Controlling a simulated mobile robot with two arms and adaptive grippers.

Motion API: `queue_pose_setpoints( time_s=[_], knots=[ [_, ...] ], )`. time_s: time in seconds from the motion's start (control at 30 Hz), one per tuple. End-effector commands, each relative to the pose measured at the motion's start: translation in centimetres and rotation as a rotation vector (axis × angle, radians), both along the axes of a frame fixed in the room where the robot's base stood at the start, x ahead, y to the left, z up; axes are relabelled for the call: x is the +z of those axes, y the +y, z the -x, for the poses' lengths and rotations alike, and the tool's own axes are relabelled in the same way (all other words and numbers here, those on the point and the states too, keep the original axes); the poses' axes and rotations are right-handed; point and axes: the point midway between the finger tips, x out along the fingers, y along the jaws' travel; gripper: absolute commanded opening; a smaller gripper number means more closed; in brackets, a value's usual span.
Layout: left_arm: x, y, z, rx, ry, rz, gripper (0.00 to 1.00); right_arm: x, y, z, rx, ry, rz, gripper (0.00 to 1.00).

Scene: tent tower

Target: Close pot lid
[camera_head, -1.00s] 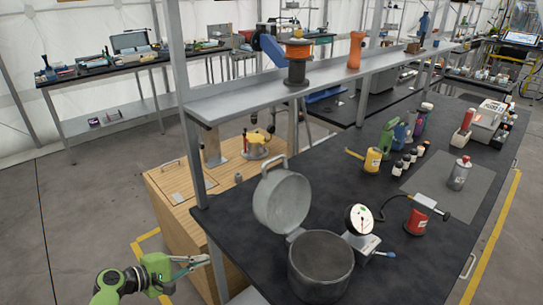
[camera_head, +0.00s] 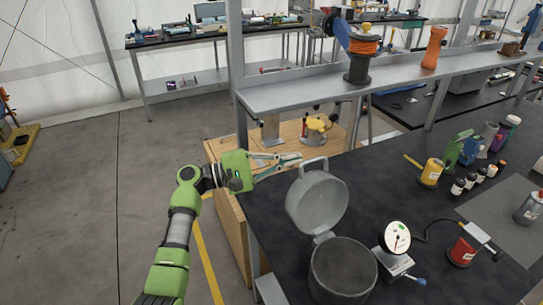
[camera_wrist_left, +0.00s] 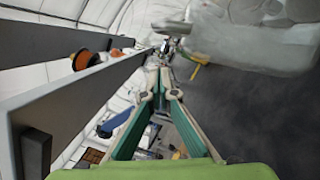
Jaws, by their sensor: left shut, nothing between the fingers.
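The grey pot (camera_head: 342,280) stands on the dark table with its mouth uncovered. Its round lid (camera_head: 318,208) is hinged at the pot's back edge and stands open, tilted up and back, with a bar handle (camera_head: 314,161) at its top. My left gripper (camera_head: 298,158) is shut and empty, its tips just left of the lid handle; I cannot tell whether they touch. In the left wrist view the closed fingertips (camera_wrist_left: 161,64) point ahead, and a large pale grey shape at upper right looks like the lid. My right gripper is not in view.
A metal shelf (camera_head: 300,95) with a post stands behind the lid and carries an orange spool (camera_head: 360,50). A dial gauge (camera_head: 396,238) is close to the pot's right. A red can (camera_head: 463,252) and several bottles stand farther right. Open floor lies left of the table.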

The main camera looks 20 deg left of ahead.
Motion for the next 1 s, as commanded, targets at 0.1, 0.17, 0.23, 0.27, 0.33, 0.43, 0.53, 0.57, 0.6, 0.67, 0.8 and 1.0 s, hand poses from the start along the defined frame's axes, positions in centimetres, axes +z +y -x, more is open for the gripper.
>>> queue_pose_setpoints(
  time_s=[0.1, 0.17, 0.23, 0.27, 0.33, 0.43, 0.53, 0.57, 0.6, 0.67, 0.8, 1.0],
  knots=[
    [1.2, -1.7, 0.1, -0.001, 0.001, 0.000, 0.00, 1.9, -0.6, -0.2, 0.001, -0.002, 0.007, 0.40],
    [1.4, -2.1, 0.7, 0.000, 0.002, -0.001, 0.00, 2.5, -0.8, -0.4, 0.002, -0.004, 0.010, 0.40],
    [1.7, -2.6, 1.2, 0.000, 0.002, -0.001, 0.00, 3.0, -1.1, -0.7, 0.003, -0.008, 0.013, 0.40],
    [1.7, -2.8, 1.3, 0.000, 0.002, -0.001, 0.00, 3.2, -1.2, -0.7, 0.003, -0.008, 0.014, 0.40],
    [1.9, -3.1, 1.6, 0.000, 0.002, -0.001, 0.00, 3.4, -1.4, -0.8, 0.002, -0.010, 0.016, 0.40],
    [1.9, -3.3, 1.9, 0.000, 0.001, -0.001, 0.00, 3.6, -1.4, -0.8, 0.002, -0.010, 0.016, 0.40],
    [1.9, -3.4, 2.0, 0.000, 0.001, -0.001, 0.00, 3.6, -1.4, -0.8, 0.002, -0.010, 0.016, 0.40],
    [1.9, -3.4, 2.0, 0.000, 0.001, -0.001, 0.00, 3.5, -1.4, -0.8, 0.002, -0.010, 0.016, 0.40],
    [1.9, -3.4, 2.0, 0.000, 0.001, -0.001, 0.00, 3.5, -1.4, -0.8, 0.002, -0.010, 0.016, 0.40],
    [1.8, -3.4, 2.0, 0.000, 0.001, -0.001, 0.00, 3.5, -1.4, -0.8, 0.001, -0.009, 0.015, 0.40],
    [1.9, -3.4, 2.0, 0.001, 0.000, -0.002, 0.00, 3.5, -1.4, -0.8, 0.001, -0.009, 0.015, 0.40],
    [2.1, -3.4, 1.9, 0.000, -0.019, -0.022, 0.00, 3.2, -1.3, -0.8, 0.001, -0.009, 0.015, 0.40]
  ],
)
